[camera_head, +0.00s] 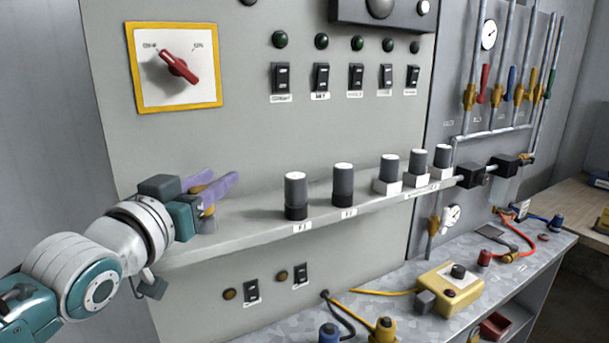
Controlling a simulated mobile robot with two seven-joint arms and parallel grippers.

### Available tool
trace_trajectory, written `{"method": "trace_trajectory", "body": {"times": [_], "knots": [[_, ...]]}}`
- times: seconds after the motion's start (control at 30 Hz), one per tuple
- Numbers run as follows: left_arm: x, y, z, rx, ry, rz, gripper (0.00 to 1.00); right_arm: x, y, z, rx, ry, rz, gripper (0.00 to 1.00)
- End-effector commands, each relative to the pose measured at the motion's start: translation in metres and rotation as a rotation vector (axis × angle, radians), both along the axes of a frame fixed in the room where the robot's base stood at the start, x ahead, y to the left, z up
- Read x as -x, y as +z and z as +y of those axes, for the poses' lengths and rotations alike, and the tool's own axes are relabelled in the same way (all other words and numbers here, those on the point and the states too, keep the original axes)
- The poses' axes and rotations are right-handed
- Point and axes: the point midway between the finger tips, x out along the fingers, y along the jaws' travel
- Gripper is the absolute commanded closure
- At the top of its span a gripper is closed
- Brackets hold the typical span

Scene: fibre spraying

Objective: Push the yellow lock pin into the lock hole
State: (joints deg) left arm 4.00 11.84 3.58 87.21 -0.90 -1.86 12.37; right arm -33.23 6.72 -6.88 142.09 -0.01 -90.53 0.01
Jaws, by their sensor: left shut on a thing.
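My left gripper (224,184) reaches in from the left at the left end of the panel's shelf. Its purple fingers point right and are shut on a small yellow-brown piece (208,211), which looks like the yellow lock pin. The fingers and gripper body hide most of it. A small dark base shows just below the fingers on the shelf; I cannot tell whether it belongs to the pin. I cannot make out the lock hole. My right gripper is out of view.
The grey shelf (265,225) carries several dark knobs with white tops, the nearest knob (296,195) right of my gripper. Above is a red rotary switch (177,66) on a yellow-framed plate. A lower bench holds a yellow box (450,289) and cables.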

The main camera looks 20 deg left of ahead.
Motion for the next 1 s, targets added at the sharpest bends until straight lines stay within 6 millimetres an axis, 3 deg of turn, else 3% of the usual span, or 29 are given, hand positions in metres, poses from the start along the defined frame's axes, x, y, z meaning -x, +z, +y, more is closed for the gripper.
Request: {"method": "trace_trajectory", "body": {"times": [0.13,0.17,0.43,0.77,1.0], "knots": [[0.000,-0.004,0.000,0.000,0.000,-0.001,1.00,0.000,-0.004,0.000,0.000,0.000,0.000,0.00],[0.000,-0.003,0.000,0.000,0.000,-0.001,0.60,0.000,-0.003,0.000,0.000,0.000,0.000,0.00],[0.000,-0.003,0.000,0.000,0.000,-0.001,0.30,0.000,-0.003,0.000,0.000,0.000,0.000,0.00],[0.003,-0.004,0.000,0.000,0.000,0.000,0.28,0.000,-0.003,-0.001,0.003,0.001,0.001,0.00],[0.036,-0.006,-0.003,0.000,0.000,0.002,0.28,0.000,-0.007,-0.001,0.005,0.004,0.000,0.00]]}}
